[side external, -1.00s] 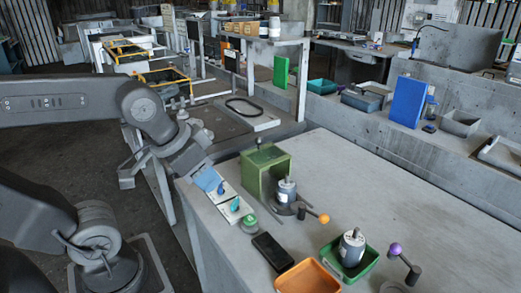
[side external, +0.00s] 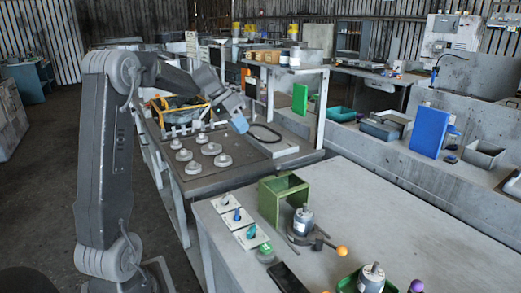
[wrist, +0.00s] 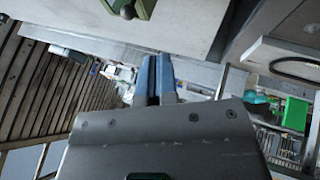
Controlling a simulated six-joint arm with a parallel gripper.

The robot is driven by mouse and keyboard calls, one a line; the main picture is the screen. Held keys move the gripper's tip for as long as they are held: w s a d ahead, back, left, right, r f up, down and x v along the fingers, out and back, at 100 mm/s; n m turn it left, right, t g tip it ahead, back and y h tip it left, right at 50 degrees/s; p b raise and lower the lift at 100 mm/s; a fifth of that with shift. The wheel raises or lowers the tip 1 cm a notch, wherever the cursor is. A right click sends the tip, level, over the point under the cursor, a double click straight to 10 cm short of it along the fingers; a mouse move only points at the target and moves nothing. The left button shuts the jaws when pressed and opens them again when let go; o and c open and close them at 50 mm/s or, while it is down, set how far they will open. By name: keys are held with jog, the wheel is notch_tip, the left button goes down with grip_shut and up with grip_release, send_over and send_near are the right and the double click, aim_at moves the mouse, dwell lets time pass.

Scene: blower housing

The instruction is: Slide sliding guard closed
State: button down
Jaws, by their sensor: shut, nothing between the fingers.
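The green box-shaped housing (side external: 270,203) stands at the near table's back left corner, beside a grey motor-like cylinder (side external: 303,220). I cannot make out the sliding guard as a separate part, or how far it is slid.
Several white plates with blue and green knobs (side external: 237,218) lie left of the housing. An orange ball (side external: 341,251) on a lever and a green tray (side external: 348,283) are to the right. A back table (side external: 185,163) holds several round grey parts.

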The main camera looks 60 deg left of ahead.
jog(key=w+d+f, duration=0.1)
jog(key=d+f, duration=0.1)
jog(key=f, duration=0.1)
jog(key=w+d+f, duration=0.2)
jog(key=d+f, duration=0.1)
jog(key=w+d+f, duration=0.2)
jog(key=shift+d+f, duration=0.25)
jog(key=shift+f, duration=0.15)
send_over(289, 191)
dwell(0.3)
